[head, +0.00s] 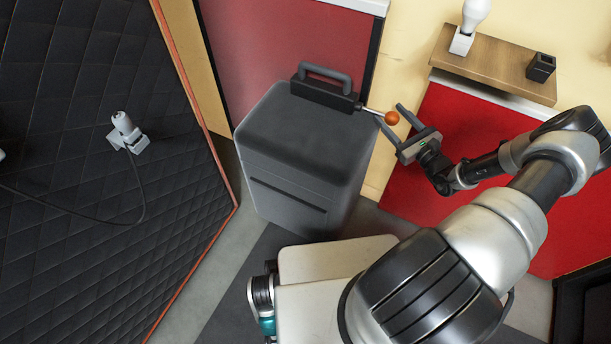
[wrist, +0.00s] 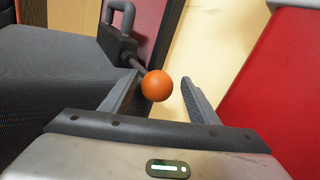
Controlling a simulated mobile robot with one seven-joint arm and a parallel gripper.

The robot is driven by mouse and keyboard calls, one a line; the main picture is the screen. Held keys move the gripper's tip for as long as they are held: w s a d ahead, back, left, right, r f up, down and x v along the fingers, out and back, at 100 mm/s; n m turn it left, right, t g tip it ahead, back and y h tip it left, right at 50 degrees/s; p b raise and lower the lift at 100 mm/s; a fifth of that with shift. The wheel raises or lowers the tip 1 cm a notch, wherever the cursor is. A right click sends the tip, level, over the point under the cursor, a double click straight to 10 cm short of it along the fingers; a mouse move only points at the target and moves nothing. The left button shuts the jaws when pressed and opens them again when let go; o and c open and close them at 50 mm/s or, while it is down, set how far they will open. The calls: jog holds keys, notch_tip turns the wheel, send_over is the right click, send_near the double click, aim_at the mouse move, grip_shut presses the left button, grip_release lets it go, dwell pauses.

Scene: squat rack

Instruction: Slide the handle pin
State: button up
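The handle pin is a metal rod ending in an orange ball (head: 391,118). The rod sticks out to the right from a black block with a grey handle (head: 326,78) on top of a dark grey box. In the wrist view the orange ball (wrist: 157,86) lies between the two fingers, nearer the left one. My gripper (head: 393,121) is open, one finger on each side of the ball. A gap shows between the ball and the right finger. I cannot tell whether the left finger touches the rod or ball.
The dark grey box (head: 290,150) stands on the floor left of my gripper. A wooden shelf (head: 480,62) holds a white lamp (head: 468,25) and a black cup (head: 540,67). A black quilted panel (head: 80,220) with a white plug fixture (head: 127,132) fills the left.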

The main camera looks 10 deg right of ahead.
jog(key=shift+s+a, duration=0.1)
jog(key=shift+a, duration=0.05)
jog(key=v, duration=0.7)
jog(key=shift+p, duration=0.45)
jog(key=shift+a, duration=0.15)
dwell(0.5)
